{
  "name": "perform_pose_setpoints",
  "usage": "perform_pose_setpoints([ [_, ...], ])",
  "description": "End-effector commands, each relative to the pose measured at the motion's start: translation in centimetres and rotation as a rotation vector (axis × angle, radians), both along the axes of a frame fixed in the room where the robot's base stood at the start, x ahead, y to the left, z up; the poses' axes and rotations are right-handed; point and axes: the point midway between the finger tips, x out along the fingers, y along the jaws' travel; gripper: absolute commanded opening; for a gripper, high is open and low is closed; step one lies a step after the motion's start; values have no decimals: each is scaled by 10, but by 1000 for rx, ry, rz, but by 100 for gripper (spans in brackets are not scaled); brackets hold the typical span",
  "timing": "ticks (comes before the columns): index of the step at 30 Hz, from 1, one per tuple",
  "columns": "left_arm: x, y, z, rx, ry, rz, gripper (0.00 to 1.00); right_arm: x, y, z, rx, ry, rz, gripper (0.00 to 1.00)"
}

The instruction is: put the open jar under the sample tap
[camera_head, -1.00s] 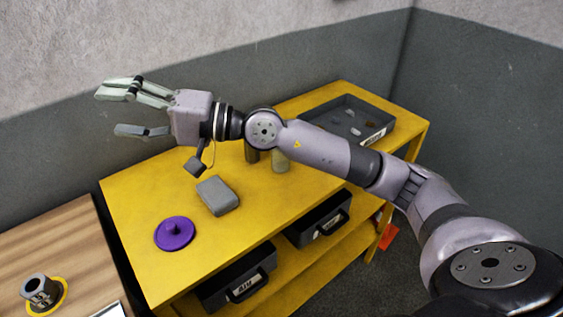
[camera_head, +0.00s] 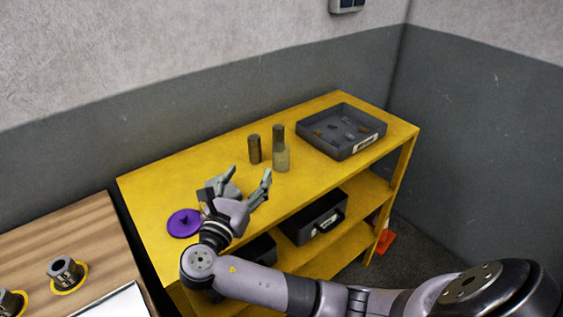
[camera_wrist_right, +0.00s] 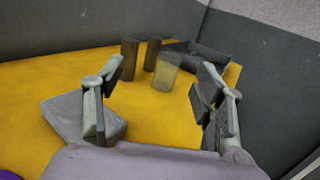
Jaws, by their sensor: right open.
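The open jar (camera_head: 281,159) is a pale, see-through cup standing upright on the yellow bench (camera_head: 160,190), right of centre in the head view. It also shows in the right wrist view (camera_wrist_right: 167,73), ahead and between the fingers. My right gripper (camera_head: 249,172) is open and empty, to the left of the jar and apart from it, with its fingers pointing toward the back of the bench. The sample tap is not seen in these views. My left gripper is not in view.
Two dark cylinders (camera_head: 254,149) (camera_head: 278,133) stand close to the jar. A grey block (camera_wrist_right: 75,115) lies beside my right gripper, near a purple knobbed disc (camera_head: 184,222). A dark tray (camera_head: 336,151) with small parts is at the right. A wooden table (camera_head: 50,237) stands left.

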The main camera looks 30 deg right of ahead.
Motion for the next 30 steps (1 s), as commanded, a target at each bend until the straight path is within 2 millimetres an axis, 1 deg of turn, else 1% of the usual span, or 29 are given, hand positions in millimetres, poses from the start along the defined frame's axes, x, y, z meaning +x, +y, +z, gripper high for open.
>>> perform_pose_setpoints([
  [1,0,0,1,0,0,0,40,-7,-1,-9,24,18,-30,64],
  [3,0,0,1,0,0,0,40,-13,-2,-16,45,33,-58,64],
  [6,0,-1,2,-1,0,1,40,-12,-10,-18,53,39,-75,64],
  [8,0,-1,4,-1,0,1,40,-7,-18,-18,51,38,-76,64],
  [18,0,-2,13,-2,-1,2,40,35,-78,-16,49,38,-75,64],
  [21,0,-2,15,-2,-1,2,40,44,-92,-17,50,38,-74,64],
  [30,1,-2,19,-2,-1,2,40,57,-112,-18,50,39,-73,64],
])
